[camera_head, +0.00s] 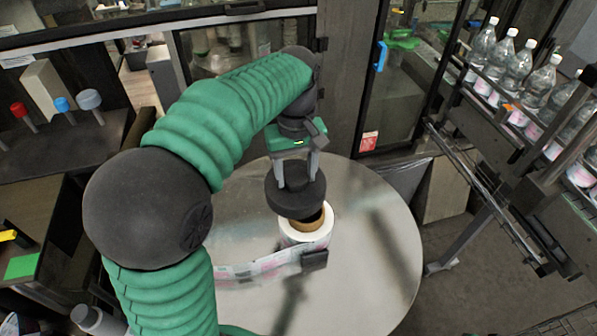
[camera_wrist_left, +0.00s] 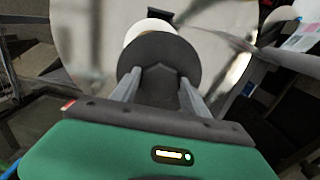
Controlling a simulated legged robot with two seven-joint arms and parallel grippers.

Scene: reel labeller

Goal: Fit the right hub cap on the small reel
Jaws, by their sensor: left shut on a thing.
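My left gripper (camera_head: 296,167) is shut on the knob of a black round hub cap (camera_head: 290,200). In the left wrist view the fingers of the left gripper (camera_wrist_left: 158,88) grip the cap (camera_wrist_left: 185,62) from both sides. The small reel (camera_head: 299,235) is a white label roll with a brown core, standing on the round metal table. The cap is held over the back left part of the reel and hides part of it; the brown core shows at its front right. Whether the cap touches the reel I cannot tell. My right gripper is not in view.
The round metal table (camera_head: 375,265) is mostly bare. A label strip (camera_head: 245,270) runs left from the reel, beside a small dark block (camera_head: 314,260). Several bottles (camera_head: 515,70) stand on a conveyor at the right. Red and blue knobs (camera_head: 62,104) stand at the left.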

